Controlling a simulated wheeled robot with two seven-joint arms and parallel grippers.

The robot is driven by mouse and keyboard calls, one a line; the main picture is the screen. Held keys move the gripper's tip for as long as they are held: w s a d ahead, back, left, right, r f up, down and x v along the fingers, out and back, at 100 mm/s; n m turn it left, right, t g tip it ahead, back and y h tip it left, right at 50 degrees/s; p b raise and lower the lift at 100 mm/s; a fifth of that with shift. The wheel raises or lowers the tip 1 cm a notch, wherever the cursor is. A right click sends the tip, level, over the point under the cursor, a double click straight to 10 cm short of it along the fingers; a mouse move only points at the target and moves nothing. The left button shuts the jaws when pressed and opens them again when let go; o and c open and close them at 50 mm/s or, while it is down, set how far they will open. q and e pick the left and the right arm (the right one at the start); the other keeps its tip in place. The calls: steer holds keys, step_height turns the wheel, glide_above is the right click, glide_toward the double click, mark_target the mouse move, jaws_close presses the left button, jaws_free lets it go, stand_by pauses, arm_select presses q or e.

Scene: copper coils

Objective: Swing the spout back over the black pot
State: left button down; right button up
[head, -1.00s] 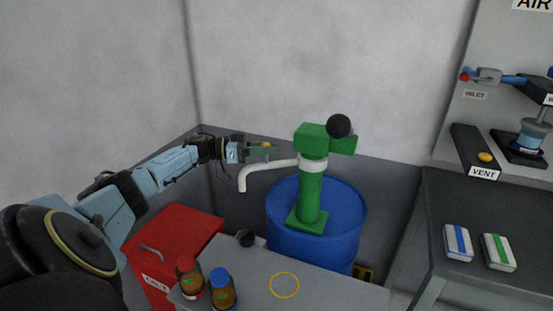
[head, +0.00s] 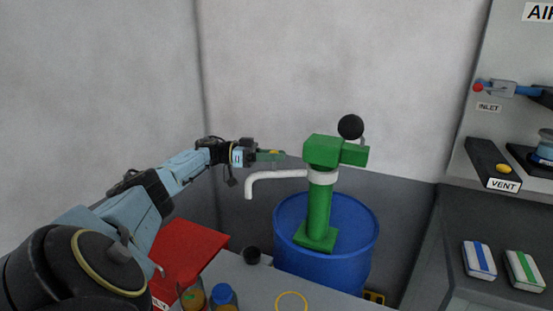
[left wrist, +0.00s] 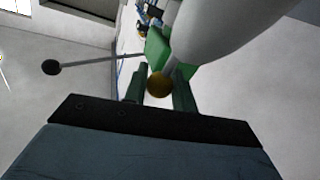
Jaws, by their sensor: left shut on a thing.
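The white spout (head: 285,174) reaches left from the green pump (head: 320,195) and bends down at its left end. It looms close in the left wrist view (left wrist: 225,30). The small black pot (head: 252,255) is on the grey bench, below the spout's mouth in the head view; the depth between them is hard to judge. My left gripper (head: 270,156) is at the spout, its fingers shut around a yellow-brown knob (left wrist: 160,85) on a short stem by the spout. My right gripper is out of view.
The pump stands on a blue drum (head: 300,262). A red cabinet (head: 190,250) is left. The pump's black-balled lever (head: 351,127) sticks up.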

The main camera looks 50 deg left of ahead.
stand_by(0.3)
arm_select(q)
steer(key=c, duration=1.2)
jaws_free()
steer(key=shift+w+a, duration=0.1)
steer(key=shift+o, duration=0.2)
steer(key=shift+s+a, duration=0.2)
steer(key=b+v, duration=0.8)
steer(key=v, duration=0.3)
steer(key=shift+s, duration=0.2)
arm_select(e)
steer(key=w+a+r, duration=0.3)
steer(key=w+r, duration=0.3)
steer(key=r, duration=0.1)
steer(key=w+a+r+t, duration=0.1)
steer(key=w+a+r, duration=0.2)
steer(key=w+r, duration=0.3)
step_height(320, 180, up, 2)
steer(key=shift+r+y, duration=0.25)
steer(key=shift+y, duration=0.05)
